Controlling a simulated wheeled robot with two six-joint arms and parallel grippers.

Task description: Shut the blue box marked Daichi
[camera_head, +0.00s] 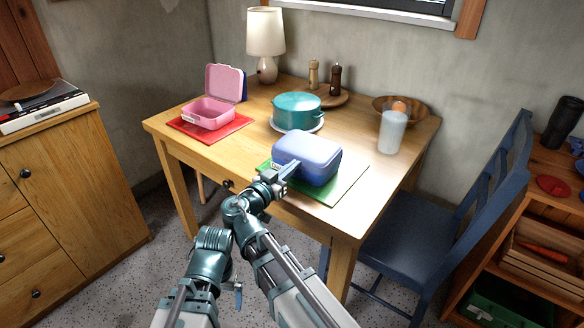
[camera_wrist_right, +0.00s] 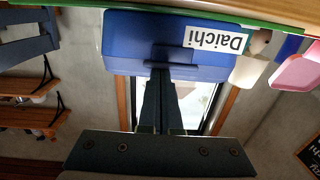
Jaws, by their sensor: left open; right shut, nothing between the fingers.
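The blue box (camera_head: 316,152) stands on a green mat (camera_head: 345,192) near the table's front edge. Its lighter lid lies down over the base. In the right wrist view the blue box (camera_wrist_right: 125,45) appears upside down, with a white label reading Daichi (camera_wrist_right: 214,37). My right gripper (camera_head: 291,170) is at the front of the box, its fingers shut with nothing between them. Its fingertips (camera_wrist_right: 161,75) are close to the box's front; I cannot tell whether they touch. My left gripper (camera_head: 238,293) is low, in front of the table, open and away from the box.
An open pink box (camera_head: 208,113) stands on a red mat (camera_head: 232,130) at the left. A blue chair (camera_head: 400,225) is at the right.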

